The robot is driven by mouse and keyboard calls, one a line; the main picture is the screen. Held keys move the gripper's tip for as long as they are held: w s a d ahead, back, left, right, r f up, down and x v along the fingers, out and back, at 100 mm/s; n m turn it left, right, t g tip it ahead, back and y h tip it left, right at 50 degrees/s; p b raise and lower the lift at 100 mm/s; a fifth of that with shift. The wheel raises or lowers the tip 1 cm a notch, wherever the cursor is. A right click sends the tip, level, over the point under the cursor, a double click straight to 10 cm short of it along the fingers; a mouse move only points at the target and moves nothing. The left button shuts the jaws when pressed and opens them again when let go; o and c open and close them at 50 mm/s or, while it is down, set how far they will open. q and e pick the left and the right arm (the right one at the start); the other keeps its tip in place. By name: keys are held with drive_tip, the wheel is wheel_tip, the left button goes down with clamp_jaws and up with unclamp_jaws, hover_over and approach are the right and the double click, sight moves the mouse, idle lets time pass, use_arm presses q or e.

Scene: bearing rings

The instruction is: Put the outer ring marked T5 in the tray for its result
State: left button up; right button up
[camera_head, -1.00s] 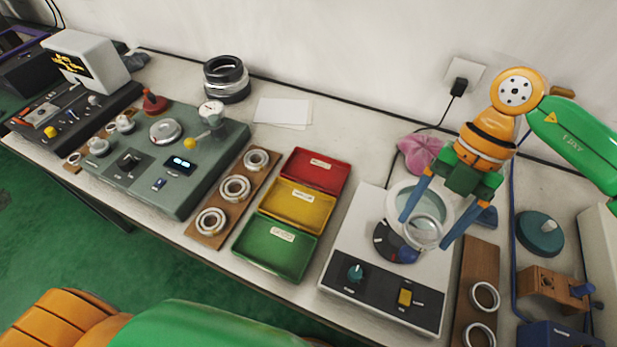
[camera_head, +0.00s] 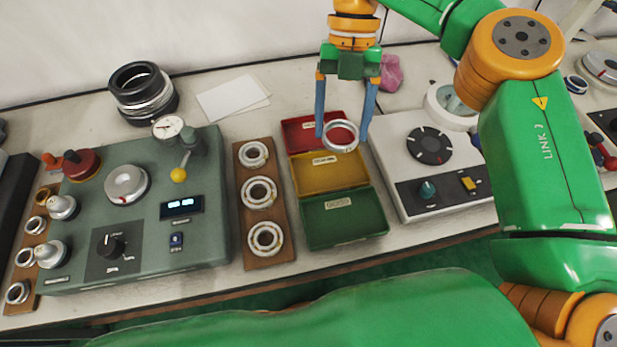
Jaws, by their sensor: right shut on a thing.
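My right gripper (camera_head: 341,139) is shut on a steel outer ring (camera_head: 342,150), with one blue finger on each side of it. The ring shows over the border of the red tray (camera_head: 299,128) and the yellow tray (camera_head: 340,182) and looks held above them. No mark T5 can be read on it. The green tray (camera_head: 345,228) is nearest me in the same row. Each tray has a small label, too small to read surely, and no ring shows in any of them. My left gripper is not in view.
A wooden board (camera_head: 248,218) with three bearings stands left of the trays, beside a grey-green gauge machine (camera_head: 150,225). A white device with dials (camera_head: 400,160) stands close on the right. White paper (camera_head: 232,95) and a black-and-silver ring stack (camera_head: 143,92) lie behind.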

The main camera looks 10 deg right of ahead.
wheel_tip(320, 180, down, 2)
drive_tip(key=a+f+m, duration=0.1)
drive_tip(key=a, duration=0.1)
drive_tip(key=m+t+y+b, duration=0.35)
drive_tip(key=m+t, duration=0.25)
drive_tip(key=m, duration=1.2)
hover_over(338, 170)
drive_tip(key=d, duration=0.1)
wheel_tip(338, 170, down, 7)
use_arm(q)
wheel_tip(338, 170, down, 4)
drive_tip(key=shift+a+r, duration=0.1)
use_arm(e)
drive_tip(key=shift+m+h, duration=0.35)
drive_tip(key=shift+m, duration=0.05)
drive_tip(key=f, duration=0.9)
drive_tip(key=shift+s+d+f, duration=0.1)
drive_tip(key=shift+s, duration=0.2)
drive_tip(key=o, duration=1.3)
drive_tip(key=shift+f, duration=0.1)
